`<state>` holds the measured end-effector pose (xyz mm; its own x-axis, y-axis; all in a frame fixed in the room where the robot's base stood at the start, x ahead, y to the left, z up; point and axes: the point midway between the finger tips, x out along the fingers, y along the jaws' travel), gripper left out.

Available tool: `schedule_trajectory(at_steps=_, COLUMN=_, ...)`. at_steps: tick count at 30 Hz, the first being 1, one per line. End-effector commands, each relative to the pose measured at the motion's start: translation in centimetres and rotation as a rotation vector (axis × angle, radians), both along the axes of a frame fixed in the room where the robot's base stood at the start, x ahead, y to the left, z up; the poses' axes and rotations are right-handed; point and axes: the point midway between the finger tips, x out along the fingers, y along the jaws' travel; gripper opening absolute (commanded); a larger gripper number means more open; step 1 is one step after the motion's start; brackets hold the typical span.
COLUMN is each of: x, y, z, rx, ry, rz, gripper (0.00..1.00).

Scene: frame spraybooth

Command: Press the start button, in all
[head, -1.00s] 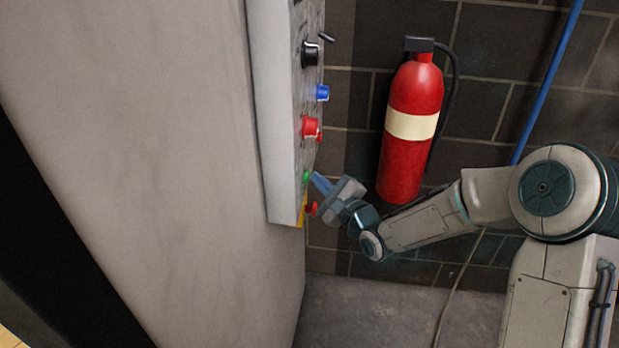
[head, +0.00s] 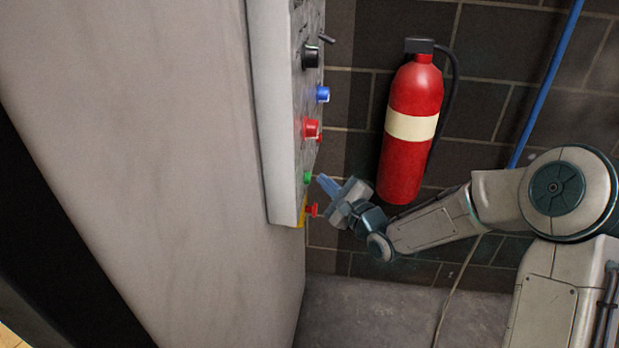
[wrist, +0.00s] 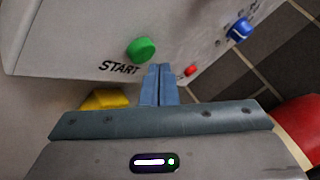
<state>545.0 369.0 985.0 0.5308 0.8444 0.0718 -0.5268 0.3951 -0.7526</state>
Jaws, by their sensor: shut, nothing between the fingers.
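The green start button (head: 307,177) is on the lower part of the control panel (head: 283,120). In the wrist view the green button (wrist: 141,50) stands out from the panel above the printed word START. My gripper (head: 321,178) is shut and empty, with its blue fingers pointing at the panel. A small gap shows between the fingertips and the green button in the head view. In the wrist view the closed fingertips (wrist: 160,68) lie just below and to the right of the button.
Other controls on the panel are a red button (head: 311,127), a blue knob (head: 322,93), a black knob (head: 310,55) and a low red button (head: 312,210) on a yellow base. A fire extinguisher (head: 413,110) hangs on the tiled wall right of the panel, close above my arm.

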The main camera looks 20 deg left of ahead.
Motion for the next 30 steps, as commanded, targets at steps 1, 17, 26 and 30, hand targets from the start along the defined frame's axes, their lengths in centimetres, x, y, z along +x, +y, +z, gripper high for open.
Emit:
schedule_trajectory(at_steps=1, x=0.0, y=0.0, z=0.0, rx=0.000, ry=0.000, rz=0.000, gripper=0.00)
schedule_trajectory(at_steps=17, x=1.0, y=-3.6, z=0.1, rx=-0.001, ry=0.002, rz=-0.004, gripper=0.00)
schedule_trajectory(at_steps=26, x=1.2, y=-4.9, z=0.0, rx=0.000, ry=0.000, rz=0.000, gripper=0.00)
schedule_trajectory(at_steps=30, x=1.2, y=-4.9, z=0.0, rx=0.000, ry=0.000, rz=0.000, gripper=0.00)
